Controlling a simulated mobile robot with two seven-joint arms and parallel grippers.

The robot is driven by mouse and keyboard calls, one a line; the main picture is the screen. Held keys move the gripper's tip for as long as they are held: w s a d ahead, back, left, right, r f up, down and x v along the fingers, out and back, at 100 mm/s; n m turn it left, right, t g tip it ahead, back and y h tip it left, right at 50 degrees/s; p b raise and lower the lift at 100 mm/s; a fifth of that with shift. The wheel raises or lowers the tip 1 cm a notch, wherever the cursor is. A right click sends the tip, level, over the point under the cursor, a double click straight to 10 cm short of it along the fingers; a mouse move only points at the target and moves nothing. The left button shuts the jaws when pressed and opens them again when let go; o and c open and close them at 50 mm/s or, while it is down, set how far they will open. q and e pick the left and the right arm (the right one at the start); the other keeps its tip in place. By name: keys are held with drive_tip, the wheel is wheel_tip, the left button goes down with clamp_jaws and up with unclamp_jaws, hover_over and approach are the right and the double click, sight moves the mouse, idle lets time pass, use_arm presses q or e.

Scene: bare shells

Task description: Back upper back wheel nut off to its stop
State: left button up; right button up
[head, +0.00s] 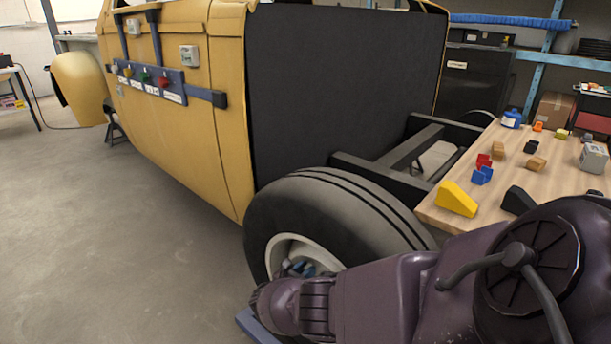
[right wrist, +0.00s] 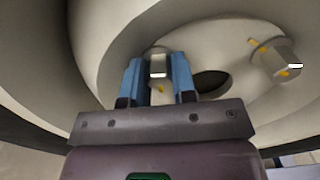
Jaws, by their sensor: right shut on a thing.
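The back wheel (head: 330,215) has a dark tyre and a pale rim beside the yellow car body. My right gripper (head: 300,268) reaches into its hub, partly hidden by my own arm. In the right wrist view the blue fingers of the right gripper (right wrist: 157,80) are shut on a grey wheel nut (right wrist: 158,68), one finger at each side. A second wheel nut (right wrist: 280,58) with yellow marks sits to the right on the pale wheel (right wrist: 225,50). A dark round hole lies between the two nuts. I cannot tell how far the held nut is backed off. My left gripper is out of view.
A wooden table (head: 462,217) at the right holds a yellow wedge (head: 456,199), several small blocks and a blue container (head: 511,118). A panel with coloured knobs (head: 150,82) is on the yellow body (head: 185,125). The floor (head: 110,240) at the left is clear.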

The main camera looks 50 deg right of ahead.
drive_tip(key=o, duration=0.9)
drive_tip(key=shift+a, duration=0.1)
use_arm(q)
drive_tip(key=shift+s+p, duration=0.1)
drive_tip(key=shift+p, duration=0.25)
use_arm(e)
drive_tip(key=w+a, duration=0.1)
drive_tip(key=a, duration=0.9)
drive_tip(key=shift+a, duration=0.3)
drive_tip(key=shift+w, duration=0.1)
